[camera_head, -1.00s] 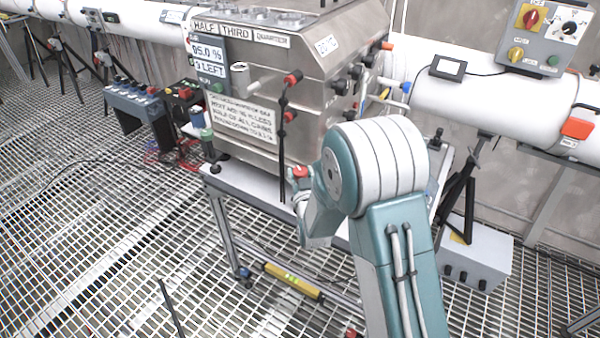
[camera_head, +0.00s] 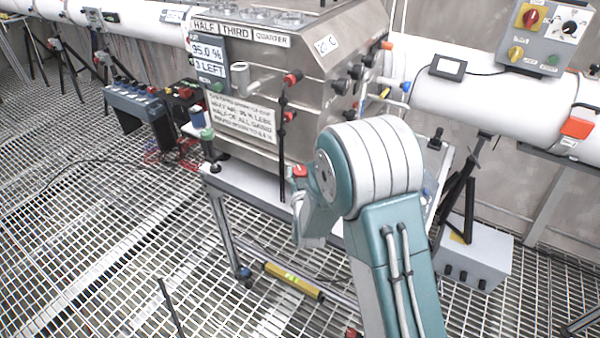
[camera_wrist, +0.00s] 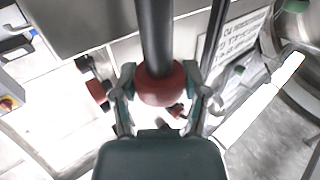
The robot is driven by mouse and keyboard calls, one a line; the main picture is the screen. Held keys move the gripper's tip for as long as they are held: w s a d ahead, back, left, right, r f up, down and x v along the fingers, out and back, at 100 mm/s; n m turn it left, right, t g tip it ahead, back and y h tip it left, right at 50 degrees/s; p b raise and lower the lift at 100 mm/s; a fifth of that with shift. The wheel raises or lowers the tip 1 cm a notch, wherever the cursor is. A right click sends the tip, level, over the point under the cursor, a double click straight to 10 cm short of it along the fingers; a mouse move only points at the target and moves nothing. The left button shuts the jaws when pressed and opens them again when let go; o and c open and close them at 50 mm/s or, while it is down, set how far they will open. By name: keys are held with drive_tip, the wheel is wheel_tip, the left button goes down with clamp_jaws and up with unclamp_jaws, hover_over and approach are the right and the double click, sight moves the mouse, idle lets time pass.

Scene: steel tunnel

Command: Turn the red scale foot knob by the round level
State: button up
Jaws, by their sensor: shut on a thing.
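In the wrist view, a round red knob (camera_wrist: 161,84) sits at the end of a thick dark rod (camera_wrist: 154,30). My gripper (camera_wrist: 163,97) has its two fingers on either side of this knob and is shut on it. In the head view, my forearm and wrist are beside the steel machine, and the gripper's fingertips are hidden. A red part (camera_head: 299,170) shows just left of my wrist; I cannot tell whether it is the same knob. I cannot make out the round level in either view.
The steel machine (camera_head: 290,60) with side knobs stands on a framed table behind my arm. Another red knob (camera_wrist: 97,91) is left of my fingers. A yellow level bar (camera_head: 293,281) lies low below. Grating floor is open at left.

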drive_tip(key=shift+a+m+h, duration=0.15)
drive_tip(key=shift+m+h, duration=0.15)
drive_tip(key=m+h, duration=0.2)
drive_tip(key=h, duration=0.1)
drive_tip(key=m+g+h, duration=0.1)
drive_tip(key=m+h, duration=0.1)
drive_tip(key=h, duration=0.2)
drive_tip(key=shift+m, duration=0.3)
drive_tip(key=m+g+h, duration=0.2)
drive_tip(key=h, duration=0.1)
drive_tip(key=m+g+h, duration=0.2)
drive_tip(key=m+h, duration=0.1)
drive_tip(key=shift+g+h, duration=0.4)
drive_tip(key=shift+w+r+m+g+h, duration=0.1)
drive_tip(key=shift+m+g+h, duration=0.2)
drive_tip(key=o, duration=1.2)
drive_tip(key=shift+c, duration=0.2)
